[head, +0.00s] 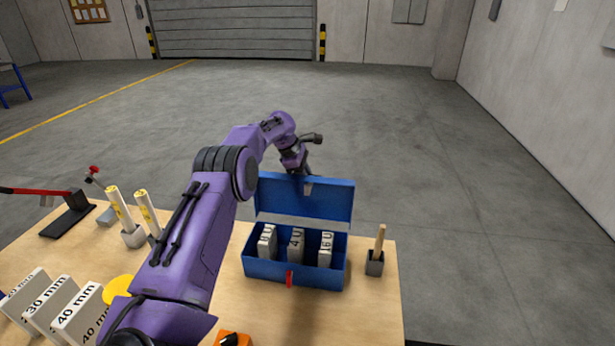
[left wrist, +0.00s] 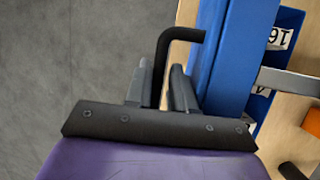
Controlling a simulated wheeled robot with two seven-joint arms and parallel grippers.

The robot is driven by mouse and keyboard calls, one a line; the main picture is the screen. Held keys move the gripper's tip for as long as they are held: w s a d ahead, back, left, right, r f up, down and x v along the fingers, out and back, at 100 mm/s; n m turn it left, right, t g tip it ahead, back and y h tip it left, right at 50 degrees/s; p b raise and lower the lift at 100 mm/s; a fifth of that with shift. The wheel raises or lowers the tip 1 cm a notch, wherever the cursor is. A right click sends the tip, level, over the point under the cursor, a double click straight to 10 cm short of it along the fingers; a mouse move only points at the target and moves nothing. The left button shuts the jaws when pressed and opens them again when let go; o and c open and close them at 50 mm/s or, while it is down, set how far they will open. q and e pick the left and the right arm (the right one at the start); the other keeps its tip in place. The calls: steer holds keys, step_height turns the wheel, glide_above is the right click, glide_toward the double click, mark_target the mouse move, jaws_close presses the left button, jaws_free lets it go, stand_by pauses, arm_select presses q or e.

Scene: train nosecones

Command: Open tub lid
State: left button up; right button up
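The blue tub (head: 270,270) stands on the wooden table, with a red clasp (head: 289,279) on its front. Its blue lid (head: 325,196) is raised at the back, standing nearly upright. The tub holds several white labelled blocks (head: 296,245). My left gripper (head: 300,170) is at the lid's top edge, mostly behind it. In the left wrist view its two grey fingers (left wrist: 160,88) are beside the blue lid (left wrist: 210,55), with a black bent rod (left wrist: 178,36) between or behind them. My right gripper is out of view.
Large white blocks marked in mm (head: 80,312) stand at the front left. Yellow-topped sticks in holders (head: 132,236) and a red-handled tool (head: 68,218) stand at the left. A small holder with a wooden stick (head: 374,265) is right of the tub. Floor behind the table is clear.

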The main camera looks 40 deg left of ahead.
arm_select(q)
steer(key=shift+a+r, duration=0.1)
steer(key=b+v, duration=0.1)
steer(key=v, duration=0.9)
steer(key=shift+b, duration=0.35)
steer(key=shift+s, duration=0.1)
